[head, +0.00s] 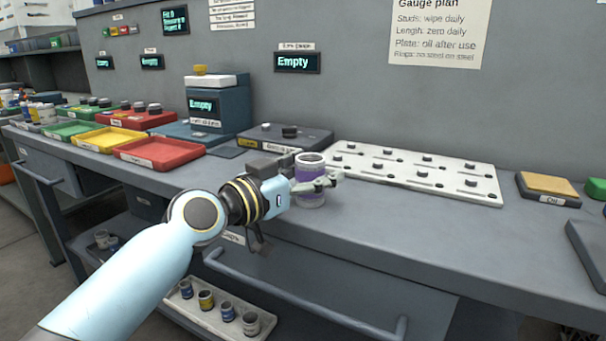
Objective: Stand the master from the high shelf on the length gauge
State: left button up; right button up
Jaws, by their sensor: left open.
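A cylinder with a pale top and a purple band (311,170) stands upright near the bench's front edge; I cannot tell whether it is the master. My left gripper (327,181) is at this cylinder, open, with a finger across its front; how the other finger lies is partly hidden. A dark flat device with small knobs (310,139) sits behind it, and a grey block (268,165) is just left of it. I cannot read which fixture is the length gauge. A wall display (297,62) above reads "Empty". My right gripper is out of view.
A white plate with several studs (420,178) lies to the right. Red (160,152) and yellow (108,140) trays and a blue-grey device (219,105) reading "Empty" are to the left. A lower shelf tray (205,306) holds several small cylinders.

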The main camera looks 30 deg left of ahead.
pick_arm(q)
jog(key=v, duration=1.2)
jog(key=shift+r, duration=0.2)
jog(key=shift+f, duration=0.1)
